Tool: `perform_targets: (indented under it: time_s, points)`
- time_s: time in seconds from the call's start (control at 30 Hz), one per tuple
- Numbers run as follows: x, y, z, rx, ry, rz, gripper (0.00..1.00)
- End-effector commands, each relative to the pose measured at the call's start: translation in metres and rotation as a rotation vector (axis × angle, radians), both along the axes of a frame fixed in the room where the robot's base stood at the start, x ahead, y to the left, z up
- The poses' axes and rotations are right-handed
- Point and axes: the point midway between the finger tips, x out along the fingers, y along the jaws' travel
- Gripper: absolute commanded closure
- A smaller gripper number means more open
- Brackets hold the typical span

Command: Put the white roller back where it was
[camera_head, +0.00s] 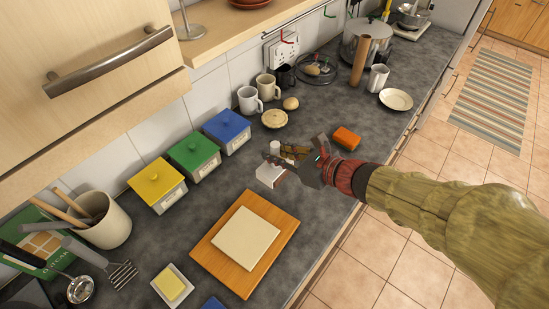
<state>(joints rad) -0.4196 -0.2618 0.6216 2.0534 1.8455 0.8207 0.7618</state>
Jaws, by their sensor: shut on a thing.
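My gripper (284,161) is over the middle of the counter, reaching in from the right. It is shut on a white thing, which I take to be the white roller (269,176). Its pale lower part shows below and left of the fingers, and the fingers hide its middle. A small white rounded end (274,147) shows just beyond the fingers; I cannot tell if it is the same thing. I cannot tell whether the held thing touches the counter.
A wooden board with a pale slab (246,238) lies nearer. Yellow (157,186), green (194,157) and blue (227,132) lidded canisters line the wall. An orange sponge (346,138) lies right of my gripper. A pie (274,118) and mugs stand beyond. Bare counter (225,190) lies left of my gripper.

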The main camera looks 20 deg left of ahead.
Motion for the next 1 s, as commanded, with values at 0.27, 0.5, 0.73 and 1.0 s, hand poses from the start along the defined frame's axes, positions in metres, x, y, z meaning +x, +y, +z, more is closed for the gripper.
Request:
perform_targets:
  time_s: [0.27,0.5,0.73,1.0]
  points:
    - [0.046,0.025,-0.042,0.001,0.002,0.0,1.0]
    - [0.063,0.034,-0.062,0.002,-0.001,0.0,1.0]
    - [0.072,0.039,-0.079,0.001,0.0,0.0,1.0]
    - [0.071,0.039,-0.103,0.001,-0.003,0.0,1.0]
